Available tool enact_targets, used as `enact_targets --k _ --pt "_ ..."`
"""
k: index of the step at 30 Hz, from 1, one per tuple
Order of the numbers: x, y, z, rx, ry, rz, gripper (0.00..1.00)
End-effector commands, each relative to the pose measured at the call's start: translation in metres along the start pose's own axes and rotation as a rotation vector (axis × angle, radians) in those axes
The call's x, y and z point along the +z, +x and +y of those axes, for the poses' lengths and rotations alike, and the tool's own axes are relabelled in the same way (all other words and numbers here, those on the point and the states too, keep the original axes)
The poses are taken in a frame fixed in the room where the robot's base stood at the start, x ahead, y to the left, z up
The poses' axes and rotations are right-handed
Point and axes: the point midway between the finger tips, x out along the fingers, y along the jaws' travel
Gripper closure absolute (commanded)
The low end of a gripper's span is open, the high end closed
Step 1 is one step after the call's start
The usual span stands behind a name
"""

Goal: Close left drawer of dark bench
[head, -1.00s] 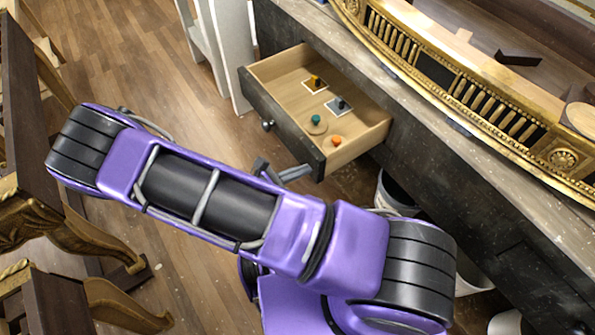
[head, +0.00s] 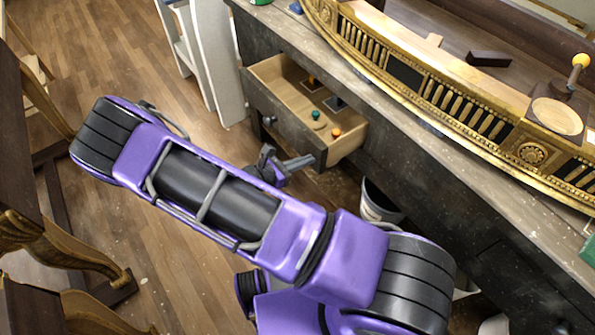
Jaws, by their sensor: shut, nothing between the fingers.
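The left drawer (head: 284,124) of the dark bench (head: 428,165) stands partly open, with its pale wooden inside showing. Its dark front has a round knob (head: 269,121) near the left end. Inside lie an orange piece (head: 336,132), a teal piece (head: 316,115) and other small pieces farther back. My gripper (head: 312,160) is shut and empty at the right end of the drawer front, seeming close to or touching it; I cannot tell which. My purple arm hides the floor below.
A gilt console piece (head: 430,88) lies along the bench top. A white bucket (head: 378,203) stands under the bench right of the drawer. A white stand (head: 205,60) is left of the bench. Dark furniture with gilt legs (head: 75,255) is at the left. Wooden floor lies between.

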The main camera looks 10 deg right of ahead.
Motion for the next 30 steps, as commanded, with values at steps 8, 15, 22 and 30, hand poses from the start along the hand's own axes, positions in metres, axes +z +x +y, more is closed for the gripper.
enact_targets --k 8,15,22,30 --pt "0.022 0.071 0.000 -0.006 0.000 -0.004 1.00" --pt "0.038 0.123 0.000 -0.004 -0.002 -0.003 1.00" --pt "0.048 0.154 0.001 -0.003 0.000 -0.001 1.00" --pt "0.053 0.167 0.001 -0.001 0.001 -0.001 1.00"
